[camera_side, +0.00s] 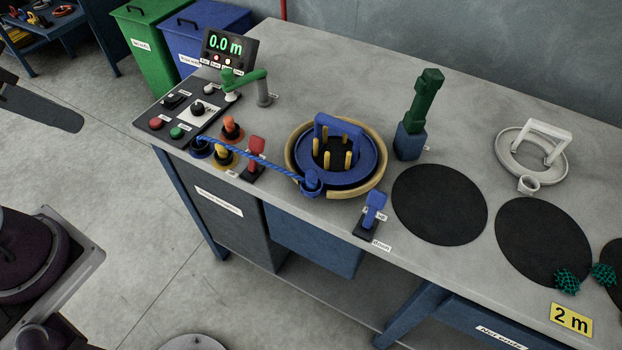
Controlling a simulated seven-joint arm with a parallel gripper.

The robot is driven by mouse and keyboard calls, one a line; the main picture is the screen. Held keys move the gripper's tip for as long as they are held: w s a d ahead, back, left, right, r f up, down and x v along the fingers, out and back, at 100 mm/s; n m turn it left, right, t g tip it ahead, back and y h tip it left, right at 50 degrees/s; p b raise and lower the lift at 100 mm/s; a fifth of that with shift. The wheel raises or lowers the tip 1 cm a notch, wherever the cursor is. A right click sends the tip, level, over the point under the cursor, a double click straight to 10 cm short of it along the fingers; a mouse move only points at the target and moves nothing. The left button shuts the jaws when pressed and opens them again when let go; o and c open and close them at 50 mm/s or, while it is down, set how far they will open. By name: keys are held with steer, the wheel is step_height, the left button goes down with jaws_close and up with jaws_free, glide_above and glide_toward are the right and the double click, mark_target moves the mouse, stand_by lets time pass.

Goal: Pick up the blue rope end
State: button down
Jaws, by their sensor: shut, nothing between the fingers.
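A blue twisted rope (250,159) runs above the front left of the grey workbench. Its left end meets a dark, blue-rimmed round fitting (200,149) near the control panel. Its right end meets a blue post (311,184) at the front of a blue ring-shaped reel (350,178) in a tan rim. I cannot tell whether either end is loose. My gripper's fingers are not visible. A dark, elongated part (45,108) enters at the left edge, well apart from the rope; I cannot tell if it is mine.
A blue lever (373,208) stands at the front edge. A green-topped blue block (410,142) rises behind. Black discs (440,205) lie to the right.

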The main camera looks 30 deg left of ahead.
steer(key=c, duration=1.2)
jaws_free()
steer(key=shift+o, duration=0.2)
steer(key=n+g+h, duration=0.5)
steer(key=n+h, duration=0.7)
steer(key=n, duration=0.4)
glide_above(318, 177)
steer(key=s+a, duration=0.3)
steer(key=s, duration=0.1)
step_height(318, 177, down, 14)
steer(key=w+f+n, duration=0.1)
steer(key=f, duration=0.1)
steer(key=f+n+t, duration=0.1)
steer(key=f, duration=0.2)
steer(key=w+a+f+n, duration=0.1)
steer(key=f+n, duration=0.1)
steer(key=f, duration=0.1)
steer(key=shift+w+a+f+t, duration=0.1)
steer(key=shift+w+f+t, duration=0.05)
steer(key=shift+w+t, duration=0.25)
steer(key=x, duration=0.6)
steer(key=shift+w+d+f, duration=0.1)
steer(key=shift+d+f, duration=0.15)
